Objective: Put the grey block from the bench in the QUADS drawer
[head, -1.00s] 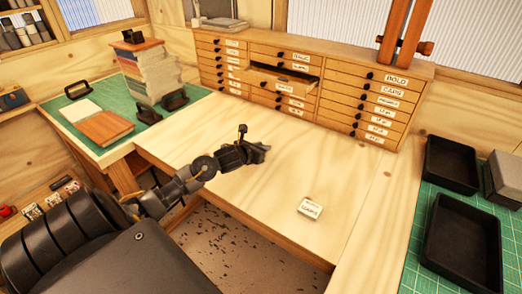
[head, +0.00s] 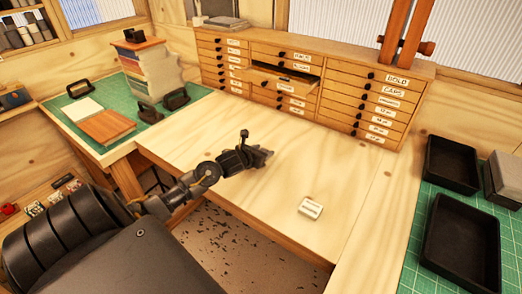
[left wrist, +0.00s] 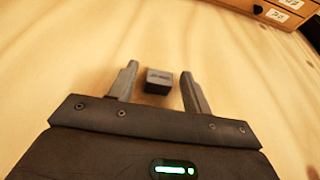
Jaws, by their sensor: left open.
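In the left wrist view the block (left wrist: 158,80) looks darker and shows beyond and between the two fingers. My right gripper is not in view.
The wooden drawer cabinet (head: 390,103) stands along the back of the bench, its other drawers shut. Black trays (head: 462,242) sit on a green mat at the right. A book stack (head: 150,72) and flat books stand at the left.

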